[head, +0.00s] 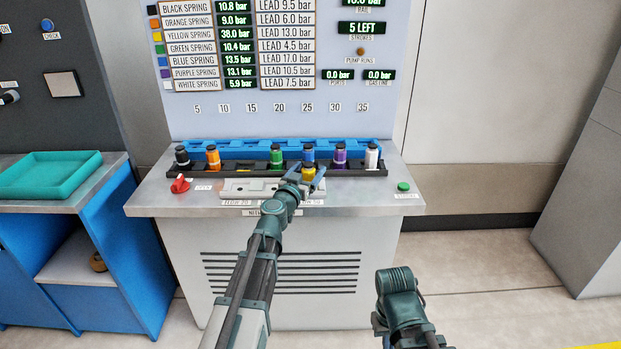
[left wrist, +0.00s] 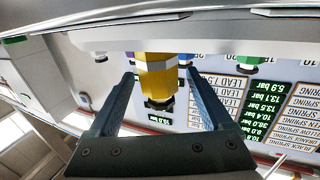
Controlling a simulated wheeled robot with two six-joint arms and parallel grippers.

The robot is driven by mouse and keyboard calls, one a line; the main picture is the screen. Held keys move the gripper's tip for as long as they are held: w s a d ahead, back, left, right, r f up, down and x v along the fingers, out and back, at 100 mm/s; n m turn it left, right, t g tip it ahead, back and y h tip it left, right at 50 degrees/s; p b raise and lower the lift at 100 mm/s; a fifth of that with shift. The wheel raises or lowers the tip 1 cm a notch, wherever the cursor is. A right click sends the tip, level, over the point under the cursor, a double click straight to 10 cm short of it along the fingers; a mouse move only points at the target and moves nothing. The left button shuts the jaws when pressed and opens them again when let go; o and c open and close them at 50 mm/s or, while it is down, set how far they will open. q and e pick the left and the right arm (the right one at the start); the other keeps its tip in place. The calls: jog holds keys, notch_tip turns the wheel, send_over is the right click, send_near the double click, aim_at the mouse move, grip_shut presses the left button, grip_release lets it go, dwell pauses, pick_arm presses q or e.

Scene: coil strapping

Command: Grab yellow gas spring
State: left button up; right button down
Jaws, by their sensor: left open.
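The yellow gas spring (head: 308,173) is a short yellow cylinder with a dark cap. It stands at the right end of a pale fixture (head: 262,186) on the bench, in front of the black rack. My left gripper (head: 306,179) is at the spring. In the left wrist view, which is upside down, the yellow spring (left wrist: 157,77) sits between the two open fingers of my left gripper (left wrist: 160,88), with a visible gap on each side. Part of my right arm shows at the lower right in the head view, but its fingertips do not.
The black rack (head: 350,173) holds black, orange, green, blue, purple and white springs; a yellow-marked slot (head: 245,171) is empty. A red knob (head: 180,184) stands at the left and a green button (head: 403,187) at the right. A teal tray (head: 50,175) is on the left-hand bench.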

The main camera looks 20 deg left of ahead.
pick_arm(q)
grip_shut()
dwell(0.4)
jog(key=shift+r, duration=0.25)
